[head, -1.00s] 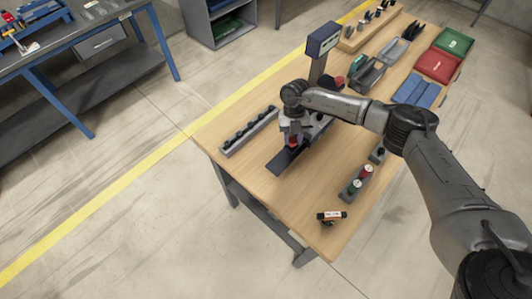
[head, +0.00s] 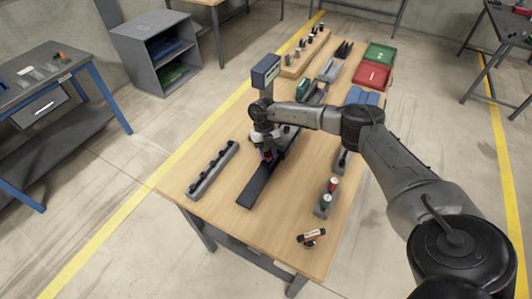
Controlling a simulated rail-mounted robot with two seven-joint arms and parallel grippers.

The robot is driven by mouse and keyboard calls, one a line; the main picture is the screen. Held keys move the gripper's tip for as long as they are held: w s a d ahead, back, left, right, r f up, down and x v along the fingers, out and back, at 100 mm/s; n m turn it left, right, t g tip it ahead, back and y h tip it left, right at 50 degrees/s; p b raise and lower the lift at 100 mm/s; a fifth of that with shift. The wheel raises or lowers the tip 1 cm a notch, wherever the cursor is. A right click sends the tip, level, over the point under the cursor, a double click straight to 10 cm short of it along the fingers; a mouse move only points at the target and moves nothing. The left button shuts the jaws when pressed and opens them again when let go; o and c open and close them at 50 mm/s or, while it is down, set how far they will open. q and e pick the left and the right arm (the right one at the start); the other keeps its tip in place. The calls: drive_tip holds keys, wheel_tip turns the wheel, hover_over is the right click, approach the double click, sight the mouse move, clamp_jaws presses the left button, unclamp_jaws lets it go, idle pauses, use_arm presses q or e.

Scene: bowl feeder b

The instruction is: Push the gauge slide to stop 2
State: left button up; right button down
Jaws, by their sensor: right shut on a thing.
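The gauge's dark rail (head: 254,186) lies on the wooden table, its bare near end toward the front edge. A grey post with a display box (head: 265,71) stands beyond it. My right gripper (head: 268,154) points down over the rail and is shut on the gauge slide, a small part with some red showing at the fingertips. The gripper and wrist hide most of the slide. The stop marks are too small to read. My left gripper is out of view.
A grey strip with several black knobs (head: 212,170) lies left of the rail. Red (head: 371,75) and green (head: 380,54) trays stand far back.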

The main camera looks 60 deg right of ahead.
drive_tip(key=c, duration=1.1)
unclamp_jaws()
drive_tip(key=o, duration=0.3)
drive_tip(key=shift+o, duration=0.2)
drive_tip(key=shift+r, duration=0.55)
wheel_tip(320, 180, up, 3)
drive_tip(key=s+d+r, duration=0.2)
drive_tip(key=s+r, duration=0.5)
drive_tip(key=s, duration=0.4)
drive_tip(key=shift+s+d, duration=0.2)
drive_tip(key=shift+d, duration=0.15)
